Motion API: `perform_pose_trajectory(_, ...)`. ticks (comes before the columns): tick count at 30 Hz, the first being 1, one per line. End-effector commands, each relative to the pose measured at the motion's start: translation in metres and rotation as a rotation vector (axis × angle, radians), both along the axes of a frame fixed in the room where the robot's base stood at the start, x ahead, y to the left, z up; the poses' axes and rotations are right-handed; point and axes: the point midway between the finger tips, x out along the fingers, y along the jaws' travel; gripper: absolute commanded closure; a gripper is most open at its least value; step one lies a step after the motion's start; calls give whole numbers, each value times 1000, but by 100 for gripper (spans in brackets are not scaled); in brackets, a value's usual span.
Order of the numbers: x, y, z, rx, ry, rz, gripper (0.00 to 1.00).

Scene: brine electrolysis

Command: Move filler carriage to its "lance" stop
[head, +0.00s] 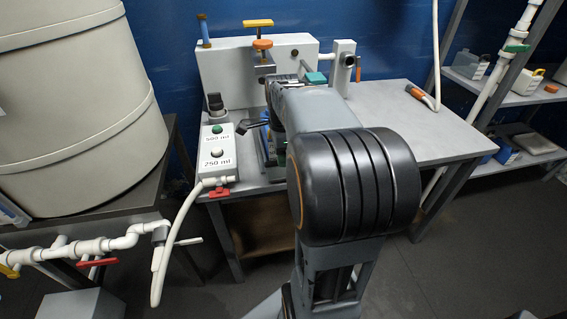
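The filler stands on the grey table, with a pale back panel (220,75) and a white button box (217,156) marked 500 ml and 250 ml. An orange knob (262,44) sits on a metal block in front of the panel, below a yellow T-handle (258,23). I cannot tell for certain which part is the carriage, nor see a stop marked "lance". My arm reaches over the table and covers the middle of the filler. My gripper is mostly hidden behind my arm, low among dark and blue parts; its fingertips and any contact cannot be made out.
The table's right half (420,130) is mostly clear, with an orange-ended nozzle (420,96) at the back. A large beige tank (75,110) stands at left. A white hose (175,240) with a red valve (219,193) hangs in front. Shelves (510,98) stand at right.

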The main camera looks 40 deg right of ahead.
Motion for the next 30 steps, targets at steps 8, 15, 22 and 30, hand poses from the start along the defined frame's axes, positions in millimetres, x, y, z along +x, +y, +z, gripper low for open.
perform_pose_trajectory(8, 0, 0, -20, 0, -1, 1, 62)
perform_pose_trajectory(15, 0, 0, -21, -1, -2, 1, 62)
perform_pose_trajectory(22, 0, 0, -21, 0, -1, 0, 75)
perform_pose_trajectory(30, 0, 0, -21, 0, -1, 0, 100)
